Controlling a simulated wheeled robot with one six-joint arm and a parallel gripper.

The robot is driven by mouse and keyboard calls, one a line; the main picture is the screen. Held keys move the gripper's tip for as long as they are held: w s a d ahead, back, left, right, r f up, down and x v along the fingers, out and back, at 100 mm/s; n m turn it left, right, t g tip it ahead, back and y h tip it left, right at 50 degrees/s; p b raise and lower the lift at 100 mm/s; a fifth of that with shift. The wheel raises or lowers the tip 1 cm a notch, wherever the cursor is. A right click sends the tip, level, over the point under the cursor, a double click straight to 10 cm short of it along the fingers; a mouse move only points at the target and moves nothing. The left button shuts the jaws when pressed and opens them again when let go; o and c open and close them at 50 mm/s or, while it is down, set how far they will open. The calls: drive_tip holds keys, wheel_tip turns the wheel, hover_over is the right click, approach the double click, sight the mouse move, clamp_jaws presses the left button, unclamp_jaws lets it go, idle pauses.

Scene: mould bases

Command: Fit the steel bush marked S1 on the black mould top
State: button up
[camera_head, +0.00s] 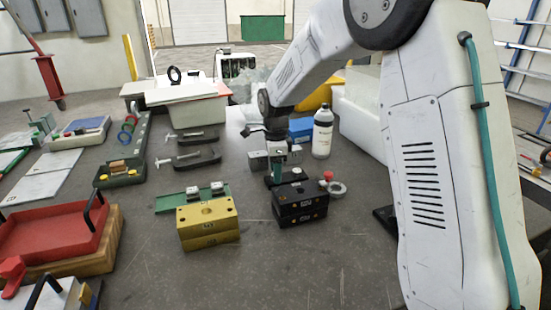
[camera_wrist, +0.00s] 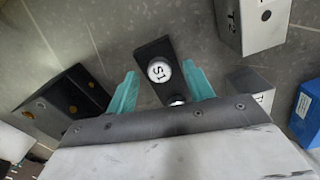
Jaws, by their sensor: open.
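The steel bush marked S1 (camera_wrist: 160,70) stands upright on a small black holder (camera_wrist: 152,48) in the wrist view. My gripper (camera_wrist: 161,88) is open, with one teal finger on each side of the bush and apart from it. A second steel piece (camera_wrist: 177,100) on the holder is partly hidden by my gripper. In the head view my gripper (camera_head: 277,168) points down at the holder (camera_head: 285,179), just behind the black mould (camera_head: 300,207). The black mould also shows at the left of the wrist view (camera_wrist: 66,98). Its top hole is not clear.
A yellow mould (camera_head: 208,224) stands left of the black one, with a green tray (camera_head: 170,203) of steel pieces behind it. Steel blocks (camera_head: 259,160), a blue box (camera_head: 300,129) and a white bottle (camera_head: 323,132) stand behind. A red-knobbed piece (camera_head: 328,176) is right of the mould.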

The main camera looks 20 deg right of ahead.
drive_tip(key=shift+f, duration=0.4)
drive_tip(key=c, duration=1.1)
drive_tip(key=shift+r, duration=0.1)
drive_tip(key=shift+r, duration=1.05)
